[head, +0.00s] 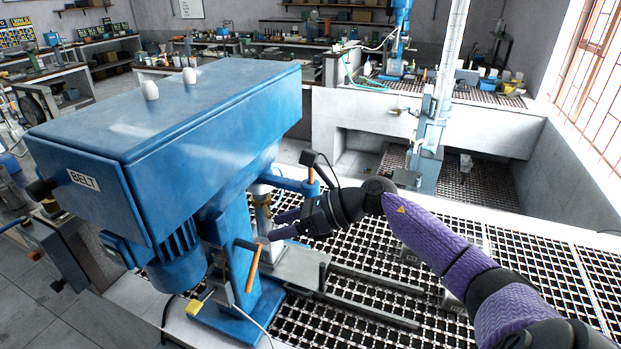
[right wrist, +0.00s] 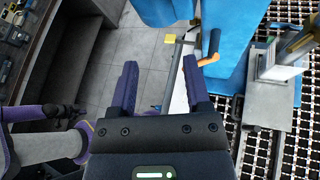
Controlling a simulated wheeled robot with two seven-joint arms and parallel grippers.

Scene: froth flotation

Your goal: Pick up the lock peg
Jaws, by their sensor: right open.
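No part is labelled as the lock peg, and I cannot tell for sure which one it is. A short orange upright piece (head: 310,178) shows by the blue side arm of the flotation machine (head: 190,110). An orange-handled lever (head: 252,266) sits lower on the machine's front and also shows in the right wrist view (right wrist: 212,48). My right gripper (head: 284,224) is open and empty, its two purple fingers pointing left toward the machine's column. In the right wrist view its fingers (right wrist: 160,90) are apart with only floor and machine base beyond. My left gripper is not clearly seen.
A grey metal block (head: 300,268) and rails (head: 365,300) lie on the black grating (head: 520,265) beside the column. A yellow piece (head: 196,306) is at the machine's foot. Grey weights stand near my right forearm. Open grating lies to the right.

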